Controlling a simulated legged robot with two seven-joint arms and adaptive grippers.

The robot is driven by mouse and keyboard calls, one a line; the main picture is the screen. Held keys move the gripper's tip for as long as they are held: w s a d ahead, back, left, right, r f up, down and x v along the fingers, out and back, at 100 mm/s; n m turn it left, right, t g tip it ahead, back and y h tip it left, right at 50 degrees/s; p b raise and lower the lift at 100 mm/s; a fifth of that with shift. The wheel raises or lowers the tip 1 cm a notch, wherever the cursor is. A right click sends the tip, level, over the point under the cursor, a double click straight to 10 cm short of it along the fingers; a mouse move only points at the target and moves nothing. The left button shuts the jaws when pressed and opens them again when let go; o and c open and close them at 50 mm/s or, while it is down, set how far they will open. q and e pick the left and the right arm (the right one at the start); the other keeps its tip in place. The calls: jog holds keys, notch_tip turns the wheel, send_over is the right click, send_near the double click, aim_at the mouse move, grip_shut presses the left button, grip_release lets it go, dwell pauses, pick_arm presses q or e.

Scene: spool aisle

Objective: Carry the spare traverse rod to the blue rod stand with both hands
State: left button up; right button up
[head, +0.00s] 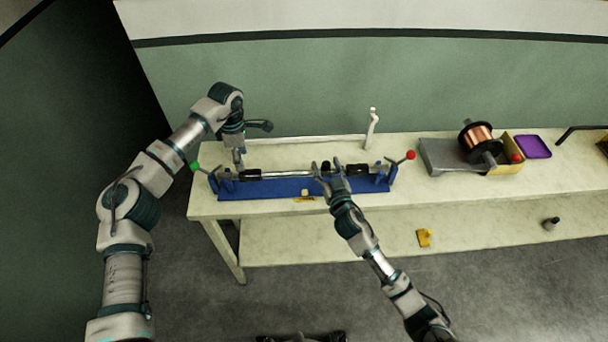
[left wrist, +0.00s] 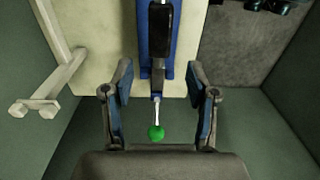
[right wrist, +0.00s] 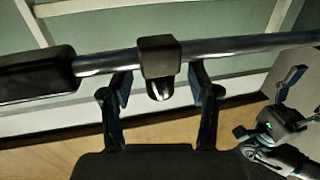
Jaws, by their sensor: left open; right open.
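The traverse rod (head: 292,174) is a steel bar with black grips, lying lengthwise along the blue rod stand (head: 300,191), apparently in its end posts. A green ball (head: 195,168) marks its left end and a red ball (head: 411,155) its right end. My left gripper (head: 252,142) is open above the left end; in the left wrist view (left wrist: 160,88) the green ball shows between and below its fingers. My right gripper (head: 327,170) is open at the rod's middle; in the right wrist view the black middle block (right wrist: 160,56) lies between its fingertips.
A white upright post (head: 372,130) stands behind the stand. To the right are a grey fixture with a copper spool (head: 478,138), a yellow box (head: 508,160) and a purple tray (head: 532,146). A yellow item (head: 424,238) and a dark bottle (head: 550,224) lie on the lower shelf.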

jog(key=shift+s, duration=0.1)
pick_arm(q)
notch_tip(320, 180, up, 4)
jog(key=shift+r, duration=0.15)
pick_arm(e)
jog(key=v, duration=1.1)
jog(key=shift+s, duration=0.35)
jog(key=shift+d, duration=0.1)
